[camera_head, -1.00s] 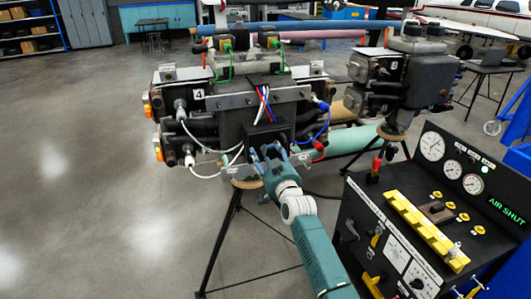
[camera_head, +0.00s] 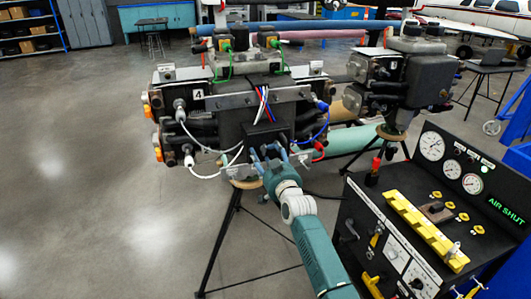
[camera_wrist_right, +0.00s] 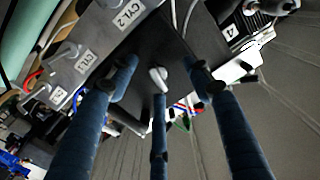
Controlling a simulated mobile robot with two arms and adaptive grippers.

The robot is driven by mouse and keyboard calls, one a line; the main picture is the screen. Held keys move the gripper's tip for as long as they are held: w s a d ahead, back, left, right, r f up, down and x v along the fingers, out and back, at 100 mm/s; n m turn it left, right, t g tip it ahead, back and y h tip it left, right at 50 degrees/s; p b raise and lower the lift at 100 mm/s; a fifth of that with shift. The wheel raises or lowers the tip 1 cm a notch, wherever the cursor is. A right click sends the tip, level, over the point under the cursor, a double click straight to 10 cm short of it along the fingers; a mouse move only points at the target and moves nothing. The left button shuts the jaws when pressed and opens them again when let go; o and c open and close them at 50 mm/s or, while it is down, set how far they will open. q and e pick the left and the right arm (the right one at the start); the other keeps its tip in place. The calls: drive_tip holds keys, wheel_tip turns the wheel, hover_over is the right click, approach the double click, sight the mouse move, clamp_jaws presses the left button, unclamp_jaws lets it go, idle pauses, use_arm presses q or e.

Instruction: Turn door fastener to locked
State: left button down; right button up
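A small pale grey fastener knob (camera_wrist_right: 158,76) stands on a dark door panel (camera_wrist_right: 185,45) in the right wrist view. My right gripper (camera_wrist_right: 160,88) has its blue fingers spread around the knob, and I see a gap between the knob and the side fingers. The middle finger comes close below the knob; I cannot tell if it touches. In the head view my right gripper (camera_head: 268,156) is at the lower front of the dark turbine unit (camera_head: 235,118), under a bundle of coloured wires. The fastener is hidden there by the gripper. My left gripper is not in view.
White and blue cables (camera_head: 205,148) hang close around the gripper. A control panel with gauges and a yellow bar (camera_head: 425,228) stands at right, close to my right arm. A second unit (camera_head: 410,75) stands behind it. The floor at left is clear.

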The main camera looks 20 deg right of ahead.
sight(265, 152)
drive_tip(key=shift+s+f, duration=0.1)
drive_tip(key=shift+f, duration=0.1)
drive_tip(key=s+p, duration=0.2)
drive_tip(key=shift+s+r+p, duration=0.1)
drive_tip(key=shift+p, duration=0.3)
drive_tip(key=shift+s+d+r+p, duration=0.1)
drive_tip(key=shift+s+p, duration=0.6)
drive_tip(key=shift+s, duration=0.5)
